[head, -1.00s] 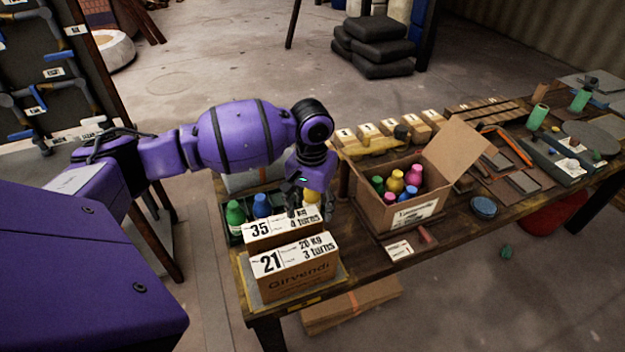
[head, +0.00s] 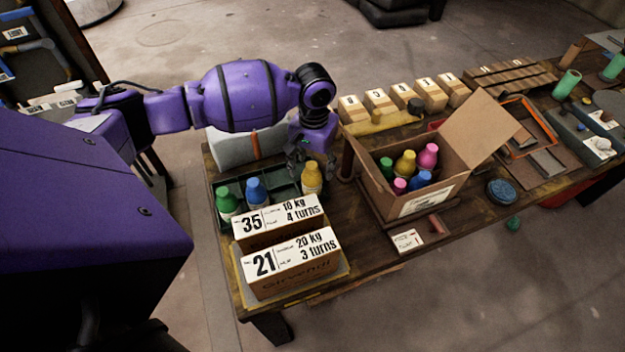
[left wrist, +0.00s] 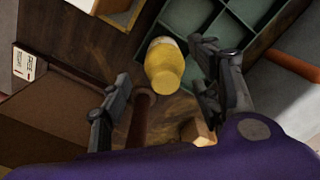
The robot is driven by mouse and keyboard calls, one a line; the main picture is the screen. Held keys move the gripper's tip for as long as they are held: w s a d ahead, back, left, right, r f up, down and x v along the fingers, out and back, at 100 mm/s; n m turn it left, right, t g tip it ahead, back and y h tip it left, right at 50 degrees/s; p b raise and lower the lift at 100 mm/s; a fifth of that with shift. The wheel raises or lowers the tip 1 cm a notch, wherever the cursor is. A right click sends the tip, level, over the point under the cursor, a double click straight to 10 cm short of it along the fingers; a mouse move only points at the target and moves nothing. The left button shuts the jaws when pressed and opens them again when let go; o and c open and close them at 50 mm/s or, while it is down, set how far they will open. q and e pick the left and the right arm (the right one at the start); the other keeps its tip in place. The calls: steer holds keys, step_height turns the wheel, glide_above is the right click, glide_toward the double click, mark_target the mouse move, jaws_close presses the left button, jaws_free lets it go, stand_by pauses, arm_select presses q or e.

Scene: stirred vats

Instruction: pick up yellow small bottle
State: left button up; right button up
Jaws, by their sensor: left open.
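A yellow bottle (head: 312,178) with a pale label stands upright at the right end of the green divided crate (head: 285,187). It also shows in the left wrist view (left wrist: 165,66), between the two fingers. My left gripper (head: 302,168) is open close beside and above this bottle. I cannot tell whether a finger touches it. Another yellow bottle (head: 405,162) stands in the open cardboard box (head: 410,202) to the right, among pink, green and blue bottles. My right gripper is not in view.
A green bottle (head: 227,201) and a blue bottle (head: 256,190) stand in the crate. Two labelled boxes, marked 35 (head: 278,221) and 21 (head: 292,263), stand in front. A grey case (head: 235,148) lies behind the crate. Numbered wooden blocks (head: 379,100) line the table's back.

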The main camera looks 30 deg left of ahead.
mark_target(314, 179)
arm_select(q)
step_height(314, 179, down, 7)
steer(key=shift+w+a+r+b, duration=0.1)
steer(key=shift+r+b, duration=0.1)
steer(key=shift+b, duration=0.1)
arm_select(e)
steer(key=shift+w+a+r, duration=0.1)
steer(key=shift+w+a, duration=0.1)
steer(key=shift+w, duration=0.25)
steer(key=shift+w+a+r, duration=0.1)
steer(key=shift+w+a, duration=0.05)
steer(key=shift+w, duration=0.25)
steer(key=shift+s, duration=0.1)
arm_select(q)
steer(key=shift+c, duration=1.4)
steer(key=shift+r, duration=0.1)
steer(key=c, duration=1.1)
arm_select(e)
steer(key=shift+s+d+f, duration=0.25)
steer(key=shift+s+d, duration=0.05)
